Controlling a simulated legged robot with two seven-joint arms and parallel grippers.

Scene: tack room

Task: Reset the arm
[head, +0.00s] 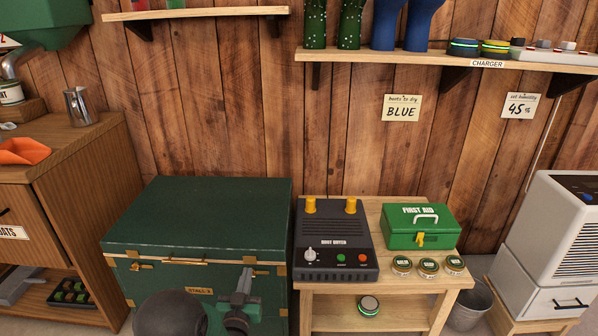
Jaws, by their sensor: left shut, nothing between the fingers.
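My left gripper (245,276) is at the bottom of the head view, in front of the green trunk (200,215). Its fingers are shut with nothing between them. It hides part of the trunk's front, near the label and right latch. A dark rounded part of my own arm shows to its left. My right gripper is not in view.
The wooden stand (385,286) right of the trunk bears a boot dryer (335,245), a green first aid box (421,228) and three small tins. A wooden cabinet (90,165) is at left; a white appliance (550,230) and a bucket (469,306) are at right.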

